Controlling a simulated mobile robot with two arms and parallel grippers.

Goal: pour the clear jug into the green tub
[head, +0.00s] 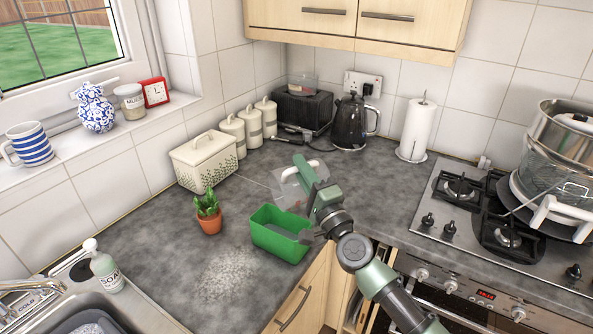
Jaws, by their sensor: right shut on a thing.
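The clear jug (287,187) is see-through and hard to make out against the counter. My right gripper (304,172) is shut on it, and my wrist hides part of it. The jug shows just above and behind the green tub in the picture and looks tilted; I cannot tell its exact angle or what is in it. The green tub (266,238) is an open rectangular box on the grey counter near its front edge. My right wrist stands close to the tub's right end. My left gripper is not in view.
A potted plant (208,214) stands left of the tub. A cream bread bin (204,160), canisters (253,126), a black kettle (350,122) and a paper roll (417,130) line the back. The hob (500,215) is right, the soap bottle (106,268) left by the sink.

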